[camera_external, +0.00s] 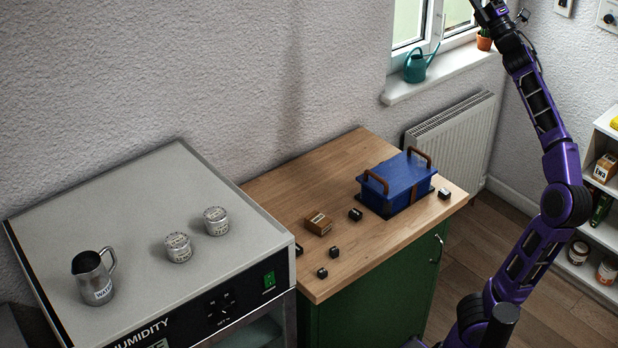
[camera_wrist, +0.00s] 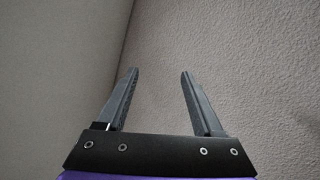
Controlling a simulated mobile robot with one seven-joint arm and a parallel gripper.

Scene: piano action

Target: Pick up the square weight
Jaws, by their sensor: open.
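Several small black blocks lie on the wooden worktop; one (camera_external: 355,214) is beside the blue box, one (camera_external: 445,194) near the right end, and two (camera_external: 334,252) (camera_external: 322,272) towards the front left. Another dark block (camera_external: 298,249) is partly hidden by the grey cabinet. They are too small to tell which is the square weight. My gripper (camera_wrist: 160,71) is open and empty in the wrist view, facing bare wall. In the external view my arm is raised at the right, far from the blocks, its end cut off by the top edge.
A blue box (camera_external: 398,187) with brown handles stands on the wooden worktop (camera_external: 290,195), near a small brown box (camera_external: 318,222). A watering can (camera_external: 416,66) stands on the windowsill.

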